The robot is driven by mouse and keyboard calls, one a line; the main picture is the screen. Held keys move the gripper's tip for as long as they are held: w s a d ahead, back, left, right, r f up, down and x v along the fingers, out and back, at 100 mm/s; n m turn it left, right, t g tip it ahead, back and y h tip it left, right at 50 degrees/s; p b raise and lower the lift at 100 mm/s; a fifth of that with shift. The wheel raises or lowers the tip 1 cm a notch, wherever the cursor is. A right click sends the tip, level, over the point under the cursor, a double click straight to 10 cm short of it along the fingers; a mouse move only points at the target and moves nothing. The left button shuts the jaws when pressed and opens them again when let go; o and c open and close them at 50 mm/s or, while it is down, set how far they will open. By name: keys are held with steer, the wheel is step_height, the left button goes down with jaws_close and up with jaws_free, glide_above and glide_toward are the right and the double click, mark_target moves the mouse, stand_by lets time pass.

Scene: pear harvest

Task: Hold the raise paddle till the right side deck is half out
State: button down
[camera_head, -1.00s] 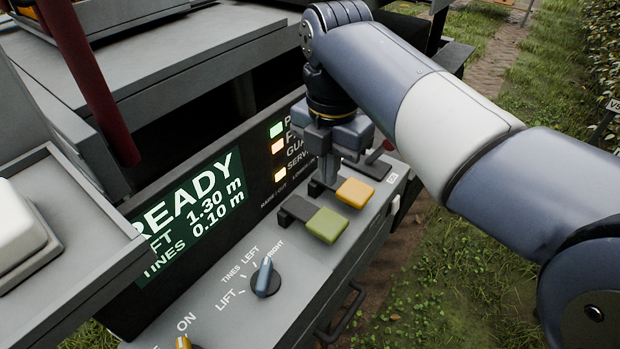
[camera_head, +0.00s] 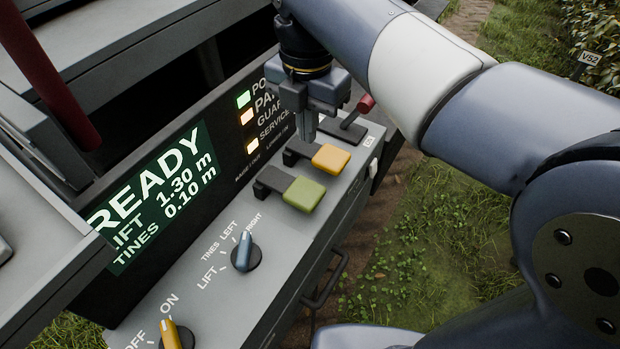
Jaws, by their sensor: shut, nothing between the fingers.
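The control panel has a green paddle (camera_head: 304,195) and a yellow paddle (camera_head: 331,158) on dark arms. The small labels behind them read RAISE/OUT and LOWER/IN, the RAISE label being nearer the green side. My gripper (camera_head: 303,138) is shut and empty, pointing down by the dark arm of the yellow paddle; whether it touches is unclear. A blue selector knob (camera_head: 244,251) stands among LIFT, TINES, LEFT and RIGHT, its pointer up near RIGHT. The display (camera_head: 155,198) reads READY, LIFT 1.30 m, TINES 0.10 m. I cannot identify the right side deck.
A yellow knob (camera_head: 170,334) sits by OFF and ON at the panel's front. A red-tipped lever (camera_head: 365,104) stands behind the paddles. Lit lamps (camera_head: 243,99) line the panel face. A dark handle (camera_head: 325,281) juts from the right side. Grass lies right.

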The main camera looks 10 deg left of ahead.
mark_target(310, 193)
steer(key=shift+f, duration=0.1)
step_height(310, 193, down, 14)
steer(key=shift+r+p, duration=0.1)
steer(key=shift+p, duration=0.6)
steer(key=f+y+b, duration=0.1)
steer(key=b, duration=0.2)
steer(key=f+t+y+b, duration=0.1)
steer(key=f+b, duration=0.1)
steer(key=b, duration=0.1)
steer(key=shift+s+d, duration=0.15)
steer(key=shift+d, duration=0.2)
steer(key=shift+r, duration=0.25)
stand_by(3.3)
steer(key=shift+r+p, duration=0.8)
steer(key=shift+p, duration=0.05)
